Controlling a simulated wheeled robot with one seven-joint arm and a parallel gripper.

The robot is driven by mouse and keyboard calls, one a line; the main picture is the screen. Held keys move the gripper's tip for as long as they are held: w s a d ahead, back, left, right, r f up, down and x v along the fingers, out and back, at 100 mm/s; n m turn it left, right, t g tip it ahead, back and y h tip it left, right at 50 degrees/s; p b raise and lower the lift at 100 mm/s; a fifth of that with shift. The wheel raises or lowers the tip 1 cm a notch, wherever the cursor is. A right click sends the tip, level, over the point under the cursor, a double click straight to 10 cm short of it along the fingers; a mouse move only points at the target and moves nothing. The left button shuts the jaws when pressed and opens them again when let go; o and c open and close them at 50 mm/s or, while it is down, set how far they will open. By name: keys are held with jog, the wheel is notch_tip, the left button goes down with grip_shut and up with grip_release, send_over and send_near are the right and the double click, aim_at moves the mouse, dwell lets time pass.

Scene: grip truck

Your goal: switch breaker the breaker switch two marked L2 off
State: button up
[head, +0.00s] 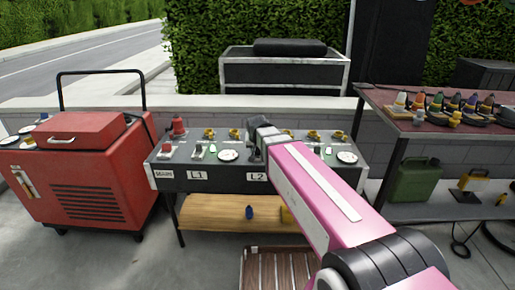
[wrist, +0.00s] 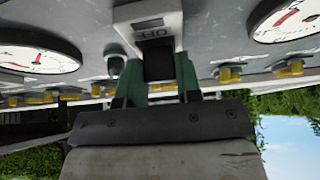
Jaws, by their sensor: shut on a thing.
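The panel bench (head: 225,182) carries white labels L1 (head: 197,174) and L2 (head: 257,177) on its front edge. My gripper (head: 257,130) is over the L2 part of the panel and hides the switch in the head view. In the wrist view, my gripper (wrist: 158,84) has its greenish fingers on either side of the black lever of the breaker switch (wrist: 158,64) and is shut on it. The switch's pale housing bears a label that reads OFF, upside down in this view. Exactly how the lever is tilted is hard to tell.
White dials with red needles flank the switch in the wrist view, a left one (wrist: 38,57) and a right one (wrist: 287,17). Several yellow valves stand along the panel. A red cart (head: 80,185) is at the left. A shelf table (head: 430,128) stands at the right.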

jog(key=o, duration=0.9)
jog(key=v, duration=1)
jog(key=shift+s+r, duration=0.15)
jog(key=shift+r, duration=0.25)
